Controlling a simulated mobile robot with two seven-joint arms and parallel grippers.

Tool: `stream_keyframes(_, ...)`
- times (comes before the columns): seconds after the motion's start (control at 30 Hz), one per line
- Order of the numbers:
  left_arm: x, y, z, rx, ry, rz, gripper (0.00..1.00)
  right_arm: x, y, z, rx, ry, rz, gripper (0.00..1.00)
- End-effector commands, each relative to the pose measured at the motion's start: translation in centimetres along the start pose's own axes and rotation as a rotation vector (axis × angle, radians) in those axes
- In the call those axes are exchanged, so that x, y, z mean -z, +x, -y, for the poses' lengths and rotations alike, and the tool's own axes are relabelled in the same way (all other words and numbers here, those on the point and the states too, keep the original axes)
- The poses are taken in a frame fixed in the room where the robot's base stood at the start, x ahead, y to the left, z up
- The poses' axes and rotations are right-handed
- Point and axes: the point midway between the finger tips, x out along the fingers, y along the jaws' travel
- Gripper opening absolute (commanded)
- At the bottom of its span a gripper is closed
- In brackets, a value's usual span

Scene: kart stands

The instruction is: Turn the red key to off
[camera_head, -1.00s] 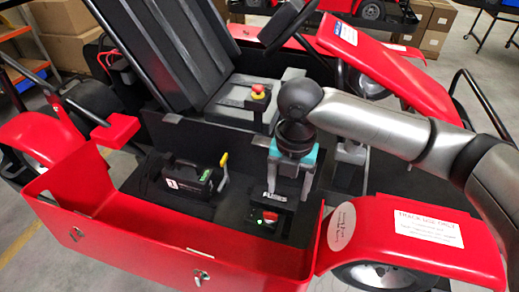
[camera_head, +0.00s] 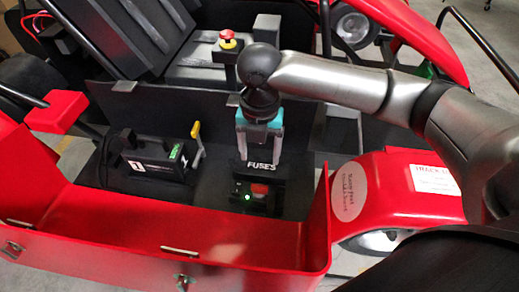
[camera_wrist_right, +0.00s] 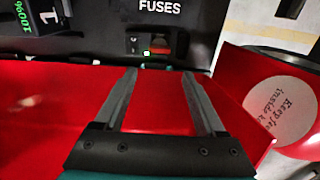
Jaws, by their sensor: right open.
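The small red key (camera_head: 259,189) sits on a black panel under the FUSES label (camera_head: 260,166). It also shows in the right wrist view (camera_wrist_right: 160,45), small and blurred, so I cannot tell its angle. A lit green light (camera_head: 248,197) is just left of it. My right gripper (camera_head: 261,156) points down by the label, with teal sides. In the right wrist view, its two fingers (camera_wrist_right: 160,74) are apart with nothing between them. The key appears beyond the fingertips, between their lines, and apart from them. My left gripper is not in view.
A red side wall (camera_head: 160,235) with latches runs along the front. A black battery box (camera_head: 150,160) with a yellow-handled lever (camera_head: 196,140) is to the left. A red mushroom button (camera_head: 228,40) stands behind. A red fender (camera_head: 410,192) is at right.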

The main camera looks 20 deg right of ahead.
Motion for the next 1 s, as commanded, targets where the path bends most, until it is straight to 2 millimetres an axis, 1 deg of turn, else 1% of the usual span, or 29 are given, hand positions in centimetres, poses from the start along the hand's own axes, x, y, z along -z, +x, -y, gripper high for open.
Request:
stream_keyframes(0.2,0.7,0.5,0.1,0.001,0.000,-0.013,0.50,0.1,4.2,0.1,0.003,-0.001,-0.003,0.72)
stream_keyframes(0.5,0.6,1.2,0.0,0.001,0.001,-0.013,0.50,0.1,10.1,0.0,0.002,-0.001,-0.003,0.72)
stream_keyframes(0.6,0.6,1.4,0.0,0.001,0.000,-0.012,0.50,0.1,11.6,0.1,0.002,-0.002,-0.002,0.72)
stream_keyframes(0.7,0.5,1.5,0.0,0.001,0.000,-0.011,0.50,0.1,12.8,0.0,0.001,-0.001,-0.001,0.72)
stream_keyframes(0.8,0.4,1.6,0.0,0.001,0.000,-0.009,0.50,0.1,13.5,0.0,0.000,-0.002,-0.001,0.72)
stream_keyframes(1.0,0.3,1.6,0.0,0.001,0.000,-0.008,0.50,0.1,13.9,0.0,0.000,-0.003,0.000,0.72)
